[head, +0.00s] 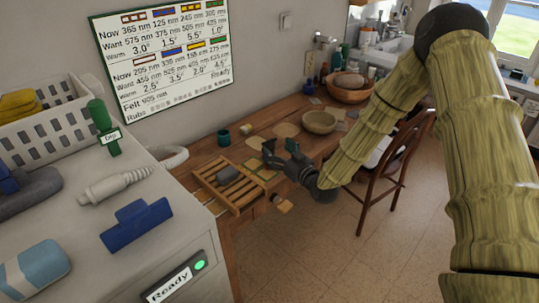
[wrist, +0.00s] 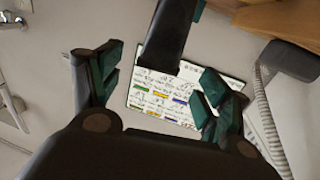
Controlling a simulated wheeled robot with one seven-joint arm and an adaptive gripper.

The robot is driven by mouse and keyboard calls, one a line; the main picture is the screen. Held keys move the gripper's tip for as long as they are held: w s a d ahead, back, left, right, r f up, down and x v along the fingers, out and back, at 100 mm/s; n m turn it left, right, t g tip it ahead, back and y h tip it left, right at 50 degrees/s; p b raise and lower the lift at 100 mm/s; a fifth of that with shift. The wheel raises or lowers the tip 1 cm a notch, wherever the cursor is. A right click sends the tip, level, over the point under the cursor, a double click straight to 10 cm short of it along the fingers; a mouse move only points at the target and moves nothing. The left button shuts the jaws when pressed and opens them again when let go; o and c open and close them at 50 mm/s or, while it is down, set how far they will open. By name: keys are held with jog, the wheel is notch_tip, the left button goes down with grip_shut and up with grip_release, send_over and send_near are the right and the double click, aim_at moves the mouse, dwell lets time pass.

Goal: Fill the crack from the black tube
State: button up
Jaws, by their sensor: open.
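My gripper (head: 283,157) is in the head view above the wooden bench, just right of a slatted rack. Its dark fingers with green pads are spread and nothing shows between them. In the wrist view my gripper (wrist: 160,88) is also open. A dark bar beyond the pads there seems to be part of it. A short dark grey cylinder (head: 227,175) lies on the slatted wooden rack (head: 210,194), left of my gripper. I cannot tell whether it is the black tube. I cannot make out a crack in either view.
The wooden bench (head: 262,122) runs along the wall with bowls (head: 319,122), flat pieces and a teal cup (head: 224,138). A chair (head: 395,160) stands right of it. A grey cabinet (head: 160,240) with loose tools is near left. A written board (head: 163,60) hangs on the wall.

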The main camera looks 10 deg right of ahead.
aim_at(271, 143)
jog(key=shift+r+p+x, duration=0.2)
jog(key=shift+p+x, duration=0.35)
jog(key=shift+x, duration=2.15)
jog(key=shift+d, duration=0.1)
jog(key=shift+c, duration=0.4)
jog(key=c, duration=1.3)
